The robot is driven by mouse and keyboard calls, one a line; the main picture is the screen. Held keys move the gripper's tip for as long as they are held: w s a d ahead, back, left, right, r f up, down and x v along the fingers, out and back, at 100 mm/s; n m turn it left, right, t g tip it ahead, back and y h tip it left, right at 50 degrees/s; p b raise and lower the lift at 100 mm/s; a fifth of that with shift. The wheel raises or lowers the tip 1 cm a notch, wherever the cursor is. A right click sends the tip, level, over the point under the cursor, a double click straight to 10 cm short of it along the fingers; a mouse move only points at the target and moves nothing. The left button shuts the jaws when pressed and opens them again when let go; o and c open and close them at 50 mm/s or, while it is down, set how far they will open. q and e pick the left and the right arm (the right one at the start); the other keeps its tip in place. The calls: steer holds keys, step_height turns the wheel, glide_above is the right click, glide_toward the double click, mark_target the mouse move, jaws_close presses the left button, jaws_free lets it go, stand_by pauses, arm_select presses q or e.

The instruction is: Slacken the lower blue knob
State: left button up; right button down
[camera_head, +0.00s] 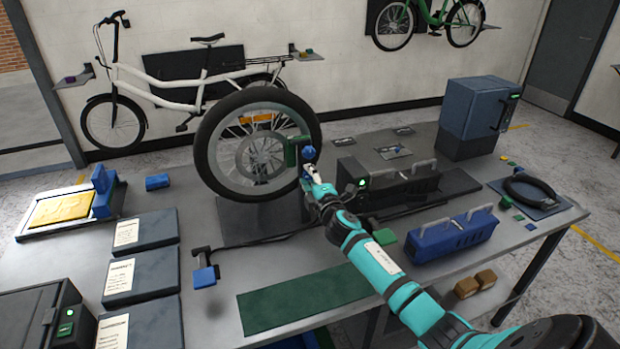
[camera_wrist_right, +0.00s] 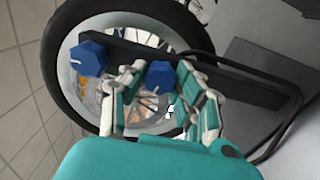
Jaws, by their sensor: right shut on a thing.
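My right gripper (camera_head: 309,172) is at the bracket beside the wheel, just below the upper blue knob (camera_head: 309,153). In the right wrist view my right gripper (camera_wrist_right: 158,88) has its fingers on both sides of the lower blue knob (camera_wrist_right: 160,74) and is shut on it. The upper blue knob (camera_wrist_right: 90,57), with a white mark, is apart from the fingers to their left. In the head view the lower knob is hidden by the gripper. My left gripper is not in view.
A bike wheel (camera_head: 213,150) stands upright behind the knobs on the bench (camera_head: 225,310). A black box (camera_head: 430,187) with a green light and a blue toolbox (camera_head: 452,238) stand to the right. A dark cable crosses the bench. The green mat (camera_head: 300,300) is clear.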

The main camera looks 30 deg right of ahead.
steer(key=n, duration=0.3)
steer(key=shift+f+n, duration=0.1)
steer(key=shift+n, duration=2)
steer(key=shift+f, duration=0.1)
steer(key=c, duration=0.9)
jaws_free()
steer(key=shift+c, duration=0.2)
steer(key=v, duration=1.2)
